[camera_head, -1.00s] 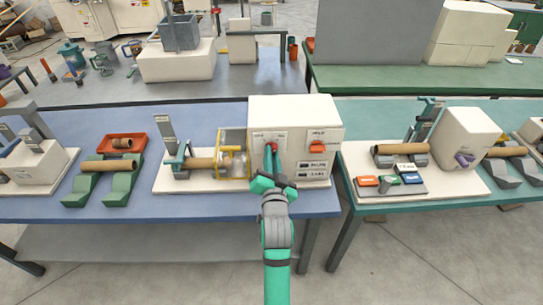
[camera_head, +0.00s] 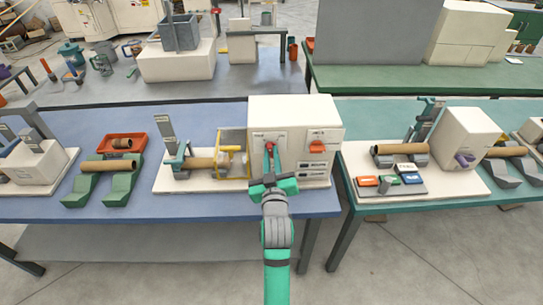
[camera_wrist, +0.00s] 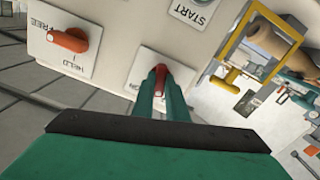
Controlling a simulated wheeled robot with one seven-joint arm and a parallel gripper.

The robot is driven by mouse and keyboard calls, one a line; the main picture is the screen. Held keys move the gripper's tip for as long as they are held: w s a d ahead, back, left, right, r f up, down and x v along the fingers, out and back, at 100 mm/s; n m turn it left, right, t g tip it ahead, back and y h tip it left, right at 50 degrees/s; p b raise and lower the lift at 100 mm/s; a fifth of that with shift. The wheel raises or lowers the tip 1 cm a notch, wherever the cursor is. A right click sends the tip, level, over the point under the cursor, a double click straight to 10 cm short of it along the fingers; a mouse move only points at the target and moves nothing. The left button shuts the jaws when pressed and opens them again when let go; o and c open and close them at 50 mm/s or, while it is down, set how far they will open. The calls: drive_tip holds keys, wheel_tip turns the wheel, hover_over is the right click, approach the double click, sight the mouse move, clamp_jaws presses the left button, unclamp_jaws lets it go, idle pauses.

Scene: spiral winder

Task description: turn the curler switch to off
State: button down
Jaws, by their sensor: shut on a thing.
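The curler switch is a red lever on a white plate on the front of the cream control box (camera_head: 290,110). It shows in the head view (camera_head: 269,146) and between my fingers in the wrist view (camera_wrist: 160,76). My gripper (camera_head: 270,155) is shut on this red lever, with its green fingers on either side of it. In the wrist view my gripper (camera_wrist: 161,88) covers part of the plate. The plate's lettering is partly hidden and too small to read surely, so I cannot tell the lever's setting.
An orange switch (camera_wrist: 70,40) on a plate marked HELD and FREE sits beside the red one. A START label (camera_wrist: 193,12) is close by. The yellow-framed guard (camera_head: 233,142) stands left of the box, with a brown tube (camera_head: 200,163) beyond it.

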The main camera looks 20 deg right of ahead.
drive_tip(key=shift+n, duration=2.3)
drive_tip(key=c, duration=1.8)
unclamp_jaws()
drive_tip(key=shift+o, duration=0.2)
drive_tip(key=shift+s, duration=0.15)
drive_tip(key=v, duration=1)
drive_tip(key=shift+s+a, duration=0.15)
drive_tip(key=shift+s, duration=0.15)
